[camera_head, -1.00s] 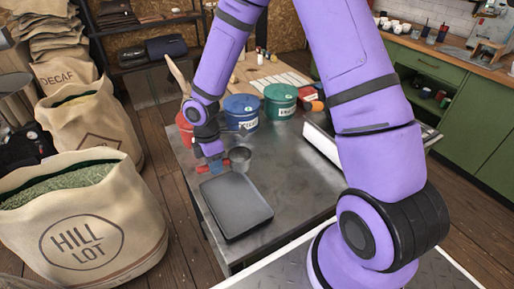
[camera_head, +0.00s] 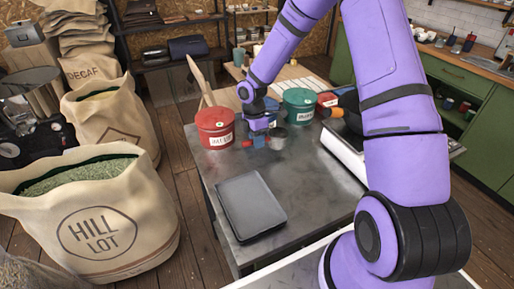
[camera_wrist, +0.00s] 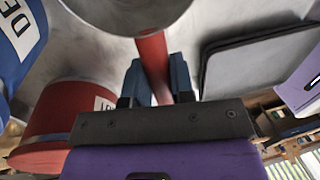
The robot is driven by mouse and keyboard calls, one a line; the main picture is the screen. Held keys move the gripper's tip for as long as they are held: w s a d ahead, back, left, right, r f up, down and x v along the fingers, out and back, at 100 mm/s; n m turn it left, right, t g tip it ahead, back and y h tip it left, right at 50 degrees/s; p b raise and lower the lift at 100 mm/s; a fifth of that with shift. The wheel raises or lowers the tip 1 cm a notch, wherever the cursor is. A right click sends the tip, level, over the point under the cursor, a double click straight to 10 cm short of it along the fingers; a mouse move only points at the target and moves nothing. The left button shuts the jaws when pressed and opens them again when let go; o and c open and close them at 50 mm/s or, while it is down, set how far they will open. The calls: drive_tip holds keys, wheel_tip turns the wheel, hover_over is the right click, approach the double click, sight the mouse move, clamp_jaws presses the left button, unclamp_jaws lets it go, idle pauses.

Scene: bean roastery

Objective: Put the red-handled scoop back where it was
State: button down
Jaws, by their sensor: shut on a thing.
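The scoop has a red handle and a grey metal cup (camera_head: 278,139). My gripper (camera_head: 260,142) is shut on the handle. In the wrist view the red handle (camera_wrist: 153,62) runs between the two blue fingers of my gripper (camera_wrist: 160,80), with the cup (camera_wrist: 125,12) beyond them at the top edge. In the head view the scoop is at the back of the metal table (camera_head: 300,165), right of the red tin (camera_head: 215,130) and in front of the green tin (camera_head: 299,104). I cannot tell whether the cup touches the table.
A dark flat tray (camera_head: 251,205) lies on the near part of the table. A blue tin (camera_wrist: 18,45) shows in the wrist view, largely hidden by my arm in the head view. A pale device (camera_head: 343,152) stands at the right. Bare tabletop lies between tray and device.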

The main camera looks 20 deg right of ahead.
drive_tip(key=shift+d+f, duration=0.1)
drive_tip(key=shift+f, duration=1.65)
drive_tip(key=shift+f, duration=0.1)
drive_tip(key=c, duration=1)
unclamp_jaws()
